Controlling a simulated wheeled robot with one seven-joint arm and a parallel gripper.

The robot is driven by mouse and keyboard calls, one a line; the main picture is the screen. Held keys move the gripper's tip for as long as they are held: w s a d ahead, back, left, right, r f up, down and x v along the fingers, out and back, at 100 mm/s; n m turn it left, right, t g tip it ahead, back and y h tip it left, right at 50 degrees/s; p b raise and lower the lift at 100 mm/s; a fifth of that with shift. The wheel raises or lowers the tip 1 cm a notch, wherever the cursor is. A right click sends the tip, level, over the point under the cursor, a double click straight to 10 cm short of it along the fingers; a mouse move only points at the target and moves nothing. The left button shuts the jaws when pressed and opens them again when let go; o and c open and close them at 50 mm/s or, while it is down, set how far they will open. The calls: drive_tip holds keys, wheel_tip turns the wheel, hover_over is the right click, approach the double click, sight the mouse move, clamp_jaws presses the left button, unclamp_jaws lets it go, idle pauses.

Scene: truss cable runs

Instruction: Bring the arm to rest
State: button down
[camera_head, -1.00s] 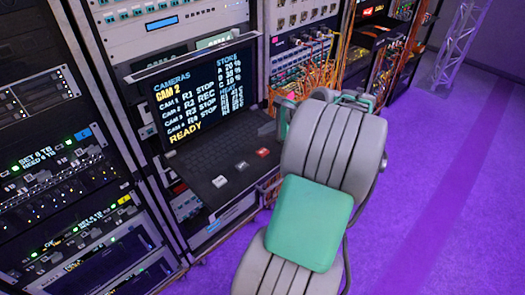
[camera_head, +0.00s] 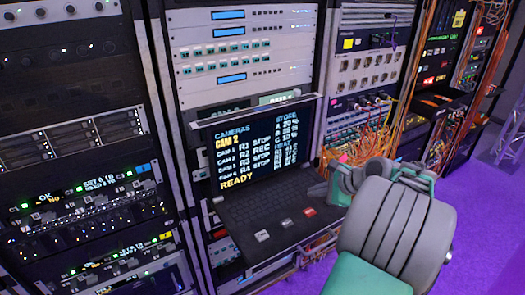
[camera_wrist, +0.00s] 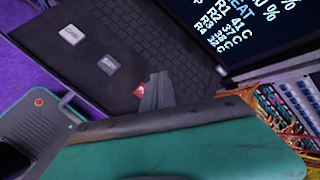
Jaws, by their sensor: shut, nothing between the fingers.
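My arm (camera_head: 385,235), grey with green panels, reaches in from the bottom right in the head view, its wrist by the right side of the pull-out console. My gripper (camera_wrist: 158,88) shows in the wrist view as grey fingers held together, with nothing between them. The fingers appear in front of the console keyboard (camera_wrist: 115,45) and partly cover a red key (camera_wrist: 139,91). Whether they touch it I cannot tell. In the head view the fingers are not clearly seen. The console screen (camera_head: 250,155) reads CAM 2 and READY.
Equipment racks (camera_head: 245,50) stand close along the left and back. Orange cables (camera_head: 375,145) hang just behind my wrist. A truss (camera_head: 512,125) stands at the far right. The purple floor (camera_head: 485,225) at the right is open.

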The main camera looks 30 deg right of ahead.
idle(0.3)
drive_tip(key=w+a+r+n+g, duration=0.25)
drive_tip(key=a+n, duration=0.85)
drive_tip(key=a, duration=0.6)
drive_tip(key=s+a+n+g+h, duration=0.2)
drive_tip(key=s+a+n, duration=0.9)
drive_tip(key=a+n, duration=0.2)
drive_tip(key=shift+a, duration=0.75)
drive_tip(key=shift+s, duration=0.1)
